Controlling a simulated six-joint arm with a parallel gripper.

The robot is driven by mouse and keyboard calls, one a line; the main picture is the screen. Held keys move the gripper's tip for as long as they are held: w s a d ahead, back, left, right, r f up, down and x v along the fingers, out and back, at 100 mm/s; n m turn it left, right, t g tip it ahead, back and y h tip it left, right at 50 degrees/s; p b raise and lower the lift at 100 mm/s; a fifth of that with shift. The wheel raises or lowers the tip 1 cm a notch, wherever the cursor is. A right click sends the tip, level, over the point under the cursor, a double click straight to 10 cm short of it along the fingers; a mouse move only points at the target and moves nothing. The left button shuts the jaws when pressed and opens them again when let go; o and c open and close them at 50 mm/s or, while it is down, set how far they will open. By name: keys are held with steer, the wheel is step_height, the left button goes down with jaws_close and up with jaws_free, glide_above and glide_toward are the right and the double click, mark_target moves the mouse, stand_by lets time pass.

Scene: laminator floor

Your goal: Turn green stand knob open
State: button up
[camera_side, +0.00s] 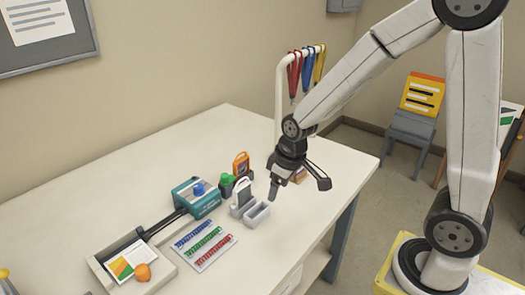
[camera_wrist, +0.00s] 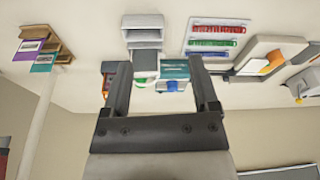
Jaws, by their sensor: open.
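A green knob (camera_side: 227,178) sits on a small dark stand just right of a teal machine (camera_side: 195,197) in the side view. In the wrist view the teal machine (camera_wrist: 175,70) and a bit of green (camera_wrist: 146,79) show between my open fingers; the knob's full shape is hidden there. My gripper (camera_side: 274,189) points down, empty, in the air to the right of the green knob and apart from it. Its two fingers (camera_wrist: 160,63) are spread wide in the wrist view.
An orange item (camera_side: 241,165) is behind. Coloured strips (camera_side: 204,244) and a paper tray (camera_side: 108,253) lie left. A lanyard rack (camera_side: 281,82) stands at the back.

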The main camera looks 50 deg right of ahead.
steer(key=w+d+n+y, duration=0.1)
steer(key=w+d+n, duration=0.2)
steer(key=w, duration=0.8)
steer(key=n+y, duration=0.2)
steer(key=n, duration=0.2)
glide_toward(225, 175)
steer(key=shift+a+f+t, duration=0.3)
steer(key=shift+f, duration=0.35)
steer(key=shift+f, duration=0.15)
steer(key=shift+x, duration=3.75)
jaws_close()
